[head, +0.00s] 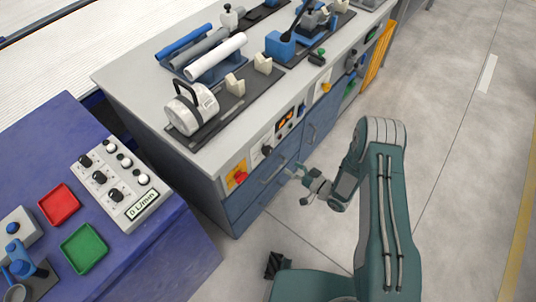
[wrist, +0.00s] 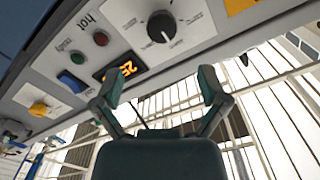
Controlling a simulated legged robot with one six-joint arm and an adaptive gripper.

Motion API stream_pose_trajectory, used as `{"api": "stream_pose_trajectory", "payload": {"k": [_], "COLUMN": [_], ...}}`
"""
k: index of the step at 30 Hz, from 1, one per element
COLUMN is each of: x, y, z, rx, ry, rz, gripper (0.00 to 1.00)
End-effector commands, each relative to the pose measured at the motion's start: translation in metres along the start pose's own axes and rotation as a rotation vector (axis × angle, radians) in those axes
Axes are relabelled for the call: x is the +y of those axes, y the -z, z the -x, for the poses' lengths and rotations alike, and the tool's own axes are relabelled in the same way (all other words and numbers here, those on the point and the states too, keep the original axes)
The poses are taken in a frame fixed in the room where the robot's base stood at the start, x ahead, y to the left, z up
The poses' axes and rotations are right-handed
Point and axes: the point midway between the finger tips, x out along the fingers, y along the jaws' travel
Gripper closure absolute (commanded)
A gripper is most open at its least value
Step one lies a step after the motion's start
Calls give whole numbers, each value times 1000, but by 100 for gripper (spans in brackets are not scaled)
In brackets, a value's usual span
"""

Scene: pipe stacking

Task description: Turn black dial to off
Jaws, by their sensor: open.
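A black dial (wrist: 161,27) with a white pointer line sits on the white front panel of the grey-topped bench, high in the wrist view. Markings ring it; I cannot read its setting. In the head view the black dial (head: 267,149) is between the orange digital display (head: 284,122) and a red-and-yellow switch (head: 238,176). My gripper (head: 299,187) is in front of the panel, apart from it. In the wrist view my gripper (wrist: 163,82) has its two fingers spread and empty, below the dial in the picture.
A white-and-grey canister (head: 192,108) and pipes (head: 215,58) lie on the bench. A purple table (head: 180,245) stands left. Floor at right is clear.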

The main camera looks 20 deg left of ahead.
Motion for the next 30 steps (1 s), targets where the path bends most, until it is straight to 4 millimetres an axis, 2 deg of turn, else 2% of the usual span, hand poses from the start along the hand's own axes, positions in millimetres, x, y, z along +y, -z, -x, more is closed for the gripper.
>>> {"api": "stream_pose_trajectory", "payload": {"k": [5, 15, 19, 24, 30], "x": [-2, -2, -2, -1, -1], "y": [-2, -2, -1, -1, -1], "z": [-13, -75, -93, -106, -107], "rx": [2, 1, 2, 3, 3], "ry": [9, 8, 7, 5, 4], "rz": [-3, -1, -1, -3, -4], "gripper": [7, 7, 7, 7, 7]}}
